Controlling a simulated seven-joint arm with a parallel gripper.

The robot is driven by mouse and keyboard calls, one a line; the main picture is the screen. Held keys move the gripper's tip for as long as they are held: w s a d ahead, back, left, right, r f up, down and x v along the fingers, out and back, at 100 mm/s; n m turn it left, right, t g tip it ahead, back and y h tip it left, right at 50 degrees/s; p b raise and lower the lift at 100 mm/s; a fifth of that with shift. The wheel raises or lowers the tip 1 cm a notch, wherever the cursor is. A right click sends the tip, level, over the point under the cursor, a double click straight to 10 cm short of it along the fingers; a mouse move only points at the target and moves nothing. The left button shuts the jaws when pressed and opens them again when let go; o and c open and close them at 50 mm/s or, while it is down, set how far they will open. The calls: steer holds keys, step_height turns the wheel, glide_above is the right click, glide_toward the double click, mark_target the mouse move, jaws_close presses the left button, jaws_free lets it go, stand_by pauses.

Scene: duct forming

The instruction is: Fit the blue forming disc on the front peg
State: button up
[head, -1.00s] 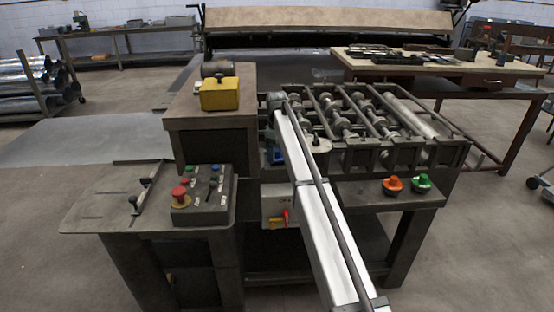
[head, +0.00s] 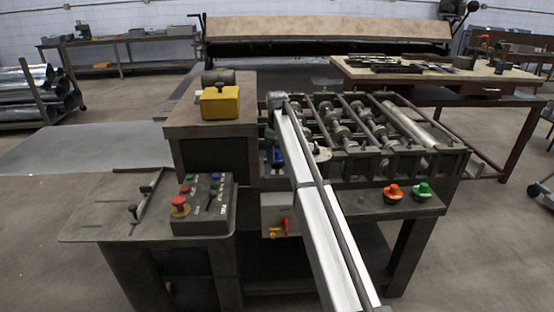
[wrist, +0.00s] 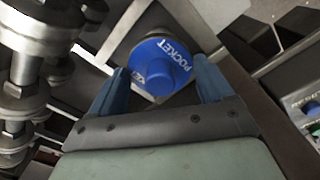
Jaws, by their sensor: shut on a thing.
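The blue forming disc (wrist: 150,54) has white lettering reading "POCKET" and a raised round blue knob at its middle. In the wrist view it sits between the two blue fingers of my gripper (wrist: 162,72), which is shut on it. In the head view my gripper (head: 277,157) is a small blue patch at the front left of the roller machine, mostly hidden by my white arm. The front peg cannot be made out; whether the disc is touching it cannot be told.
The roller machine (head: 447,160) has several shafts with metal rollers, close to my gripper's left in the wrist view (wrist: 35,35). A brown cabinet with a yellow box (head: 220,101) stands left. A control box (head: 205,207) and orange and green buttons (head: 393,192) are nearer.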

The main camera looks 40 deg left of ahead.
mark_target(277, 150)
step_height(277, 150, up, 5)
steer(key=shift+f, duration=0.1)
steer(key=shift+s+d+r, duration=0.4)
steer(key=shift+s+d, duration=0.15)
steer(key=shift+d, duration=0.1)
steer(key=s+d+f+m, duration=0.4)
steer(key=s+d, duration=0.1)
steer(key=d, duration=0.5)
steer(key=s+d+f+m, duration=0.3)
steer(key=s+d+m, duration=0.15)
steer(key=d, duration=0.55)
steer(key=w+d+r+n, duration=0.15)
steer(key=w+d, duration=0.35)
steer(key=w, duration=0.6)
steer(key=w+d+r+n, duration=0.1)
steer(key=w+d+r, duration=0.3)
steer(key=w, duration=0.7)
steer(key=shift+s+d+f, duration=0.1)
steer(key=shift+d+f, duration=0.1)
steer(key=shift+f, duration=1.4)
steer(key=shift+s+d+f, duration=0.1)
steer(key=shift+d+f, duration=0.1)
steer(key=shift+f, duration=1.35)
steer(key=shift+d+f, duration=0.2)
steer(key=shift+f, duration=1.4)
steer(key=shift+f, duration=1.3)
steer(key=o, duration=1.3)
